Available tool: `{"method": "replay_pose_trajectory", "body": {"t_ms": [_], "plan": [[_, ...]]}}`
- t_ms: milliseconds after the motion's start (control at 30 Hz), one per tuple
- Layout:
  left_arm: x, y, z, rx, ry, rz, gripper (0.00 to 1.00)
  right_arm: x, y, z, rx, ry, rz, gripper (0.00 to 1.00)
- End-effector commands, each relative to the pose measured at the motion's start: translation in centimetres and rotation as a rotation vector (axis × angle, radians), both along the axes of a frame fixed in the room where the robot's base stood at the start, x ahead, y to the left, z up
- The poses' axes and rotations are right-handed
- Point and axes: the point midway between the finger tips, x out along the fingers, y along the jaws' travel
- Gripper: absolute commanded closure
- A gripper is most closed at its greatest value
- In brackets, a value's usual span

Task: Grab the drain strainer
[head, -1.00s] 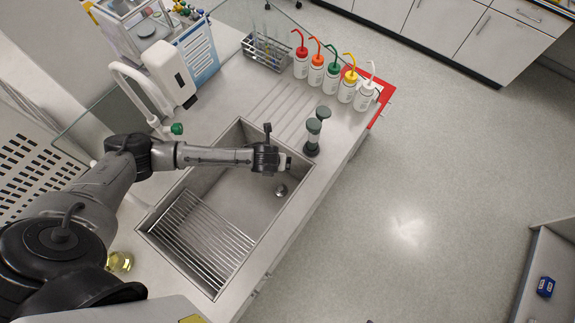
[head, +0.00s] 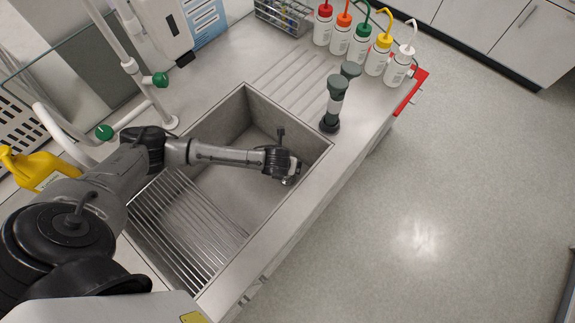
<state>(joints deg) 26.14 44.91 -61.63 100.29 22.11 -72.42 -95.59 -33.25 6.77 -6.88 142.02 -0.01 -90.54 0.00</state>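The steel sink (head: 262,105) is set into the grey bench. My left gripper (head: 291,176) reaches into the right part of the sink, pointing down at the area of the drain. The drain strainer cannot be made out now; the gripper covers that spot. A small bright metallic patch shows at the fingertips, but I cannot tell whether it is finger or strainer. The finger gap is too small and covered to read. My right gripper is not in view.
A wire rack (head: 185,235) covers the sink's left part. A dark-capped cylinder (head: 335,105) stands beside the sink's right corner. A tap with green knobs (head: 160,80) stands behind the sink.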

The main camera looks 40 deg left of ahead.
Motion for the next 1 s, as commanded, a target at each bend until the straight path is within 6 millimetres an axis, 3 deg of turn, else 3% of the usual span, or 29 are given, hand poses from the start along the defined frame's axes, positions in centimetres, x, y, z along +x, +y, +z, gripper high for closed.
{"method": "replay_pose_trajectory", "body": {"t_ms": [33,300,567,1000], "plan": [[0.0,0.0,-2.5,0.000,0.000,0.000,0.00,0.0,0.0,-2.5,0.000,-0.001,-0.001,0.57],[0.0,0.0,-6.6,0.000,0.000,0.000,0.00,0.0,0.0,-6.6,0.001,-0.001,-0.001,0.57],[0.2,0.1,-8.5,0.000,0.000,0.001,0.00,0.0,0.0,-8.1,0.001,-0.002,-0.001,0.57],[2.5,1.2,-14.8,0.000,0.000,0.001,0.00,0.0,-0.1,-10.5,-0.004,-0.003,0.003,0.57]]}}
